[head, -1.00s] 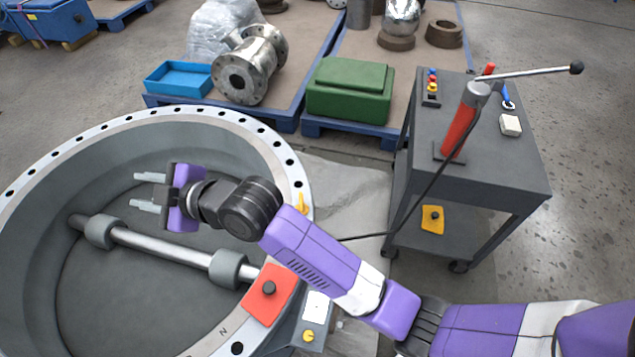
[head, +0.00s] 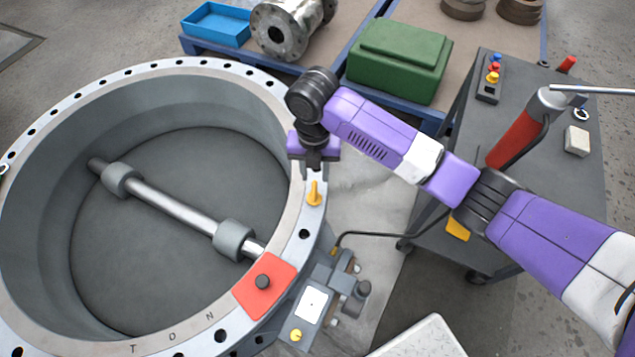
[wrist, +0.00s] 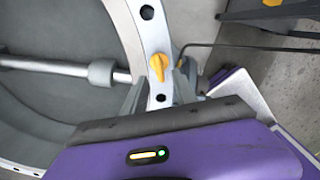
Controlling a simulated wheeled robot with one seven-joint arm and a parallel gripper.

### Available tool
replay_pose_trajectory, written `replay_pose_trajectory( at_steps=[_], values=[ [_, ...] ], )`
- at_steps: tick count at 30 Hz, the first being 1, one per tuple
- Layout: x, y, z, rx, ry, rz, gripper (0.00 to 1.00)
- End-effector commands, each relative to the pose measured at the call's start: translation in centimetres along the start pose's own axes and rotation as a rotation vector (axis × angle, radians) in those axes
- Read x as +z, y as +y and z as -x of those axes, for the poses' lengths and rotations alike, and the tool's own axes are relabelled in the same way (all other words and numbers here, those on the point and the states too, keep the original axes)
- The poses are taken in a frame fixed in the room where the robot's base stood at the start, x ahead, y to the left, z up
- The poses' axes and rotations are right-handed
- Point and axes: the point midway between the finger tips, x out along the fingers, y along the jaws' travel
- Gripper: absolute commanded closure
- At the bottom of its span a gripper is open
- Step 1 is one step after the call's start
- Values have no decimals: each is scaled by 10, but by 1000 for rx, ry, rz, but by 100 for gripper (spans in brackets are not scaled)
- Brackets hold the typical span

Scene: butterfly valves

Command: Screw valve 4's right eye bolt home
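Valve 4 is a large grey ring-shaped body; its pale bolt-holed flange (head: 122,78) faces up in the head view. A yellow eye bolt (head: 314,194) stands on the flange's right side. It also shows in the wrist view, as a yellow piece (wrist: 159,66) between two dark holes. I cannot tell how deep its thread sits. My gripper (head: 313,164) points down over the flange, just behind the eye bolt in the head view and apart from it. Nothing shows held.
A green box (head: 400,58) sits on a pallet behind.

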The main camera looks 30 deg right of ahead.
Motion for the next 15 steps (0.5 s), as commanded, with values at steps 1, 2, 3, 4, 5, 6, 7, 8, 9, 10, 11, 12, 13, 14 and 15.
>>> replay_pose_trajectory(
  at_steps=[1,2,3,4,5,6,7,8,9,10,11,12,13,14,15],
  values=[
    [0,0,-6,0,2,0,66],
    [0,0,-10,0,1,0,66],
    [0,0,-16,0,1,-1,66],
    [0,0,-20,-1,1,-1,66],
    [0,0,-26,0,0,-1,66],
    [0,0,-32,-1,1,-1,66],
    [-1,0,-37,0,1,-1,66],
    [-1,0,-42,1,1,-1,66],
    [-1,0,-48,0,1,-2,66],
    [-1,0,-52,1,1,-2,66],
    [0,1,-56,2,0,-2,66],
    [0,1,-60,1,0,-3,66],
    [0,0,-63,1,0,-3,66],
    [0,1,-66,1,0,-2,66],
    [0,1,-68,2,-1,-2,66]
  ],
)
